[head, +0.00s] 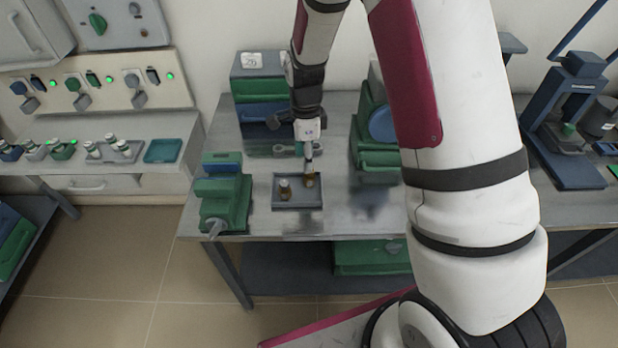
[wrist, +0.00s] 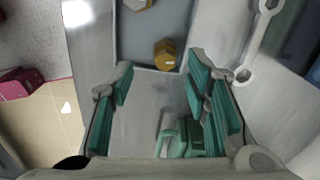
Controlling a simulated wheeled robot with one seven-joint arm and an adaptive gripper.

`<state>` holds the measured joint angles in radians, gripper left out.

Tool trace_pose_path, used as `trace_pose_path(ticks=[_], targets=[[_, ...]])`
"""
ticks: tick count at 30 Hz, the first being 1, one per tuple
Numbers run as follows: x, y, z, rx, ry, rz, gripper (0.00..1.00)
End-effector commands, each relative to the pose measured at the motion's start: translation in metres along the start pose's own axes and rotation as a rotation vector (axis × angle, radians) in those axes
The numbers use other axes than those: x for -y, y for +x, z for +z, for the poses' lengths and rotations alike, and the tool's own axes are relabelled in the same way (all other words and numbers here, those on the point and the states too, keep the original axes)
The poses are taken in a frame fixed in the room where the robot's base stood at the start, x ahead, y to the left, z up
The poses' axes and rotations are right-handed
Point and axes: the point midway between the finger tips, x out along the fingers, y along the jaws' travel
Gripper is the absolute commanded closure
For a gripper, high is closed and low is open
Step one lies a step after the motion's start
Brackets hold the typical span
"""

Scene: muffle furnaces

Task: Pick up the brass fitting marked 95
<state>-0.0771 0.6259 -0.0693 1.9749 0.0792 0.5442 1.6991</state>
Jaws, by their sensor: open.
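A shallow grey tray (head: 297,205) lies on the metal table and also shows in the wrist view (wrist: 135,42). Two brass fittings are in it. One fitting (wrist: 165,54) sits near the tray's edge, just beyond my fingertips, with a small pale mark. The other fitting (wrist: 138,4) is cut off by the top of the wrist view. In the head view, one fitting (head: 284,190) is at the left of the tray and one (head: 310,182) is at the right, below my gripper (head: 309,160). No number is readable. My gripper (wrist: 161,63) is open and empty, with teal fingers apart.
A green vise-like device (head: 225,200) stands left of the tray, and green machines (head: 375,165) stand to the right. A blue and green box (head: 258,90) is behind. A metal wrench (wrist: 252,45) lies beside the tray. The table in front of the tray is narrow.

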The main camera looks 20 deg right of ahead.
Motion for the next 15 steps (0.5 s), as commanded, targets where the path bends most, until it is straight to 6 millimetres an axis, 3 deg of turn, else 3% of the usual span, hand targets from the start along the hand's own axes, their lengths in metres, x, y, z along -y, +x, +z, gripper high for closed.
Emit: trace_pose_path(ticks=[15], targets=[[0.007,0.051,-0.009,0.0,-0.001,0.001,0.57]])
